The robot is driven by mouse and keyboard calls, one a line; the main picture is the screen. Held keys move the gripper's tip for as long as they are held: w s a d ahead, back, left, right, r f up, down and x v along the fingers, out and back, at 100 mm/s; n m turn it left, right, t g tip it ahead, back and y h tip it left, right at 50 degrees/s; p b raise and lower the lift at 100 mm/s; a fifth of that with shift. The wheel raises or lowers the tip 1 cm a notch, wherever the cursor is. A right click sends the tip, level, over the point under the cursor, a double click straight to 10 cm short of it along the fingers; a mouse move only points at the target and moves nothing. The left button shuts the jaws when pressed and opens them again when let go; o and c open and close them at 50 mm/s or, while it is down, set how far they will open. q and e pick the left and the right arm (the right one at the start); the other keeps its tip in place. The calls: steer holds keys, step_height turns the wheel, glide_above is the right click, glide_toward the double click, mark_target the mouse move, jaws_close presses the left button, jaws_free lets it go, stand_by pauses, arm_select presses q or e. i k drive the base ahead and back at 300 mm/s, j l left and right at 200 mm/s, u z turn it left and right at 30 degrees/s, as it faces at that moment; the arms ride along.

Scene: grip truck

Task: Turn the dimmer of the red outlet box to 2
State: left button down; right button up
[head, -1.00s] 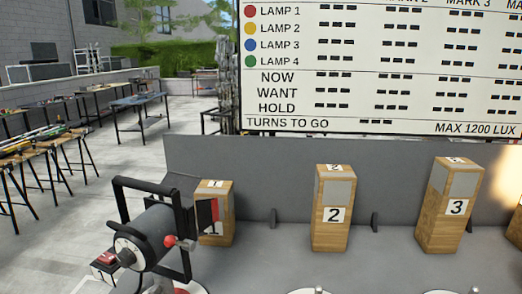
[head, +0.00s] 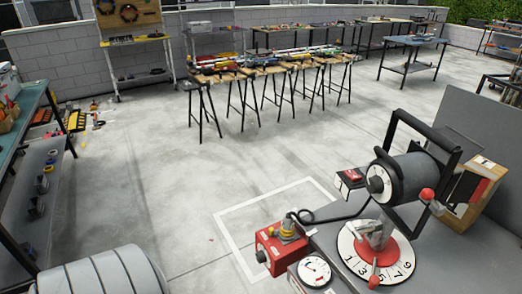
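The red outlet box (head: 268,246) stands at the left end of the grey bench, at the lower middle of the head view. A yellow and grey plug with a black cable sits on its top. A small round knob (head: 261,257) shows on its front left face; its setting is too small to read. A grey box with a white round dial (head: 315,271) stands just right of it, cut by the bottom edge. Neither of my grippers is in view.
A black lamp (head: 405,178) with red knobs stands on a white numbered disc (head: 402,262) right of the red box. Trestle tables (head: 265,72) stand far back. A shelf (head: 35,165) is left; the floor between is clear.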

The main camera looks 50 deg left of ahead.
mark_target(260, 256)
steer(key=u, duration=1.3)
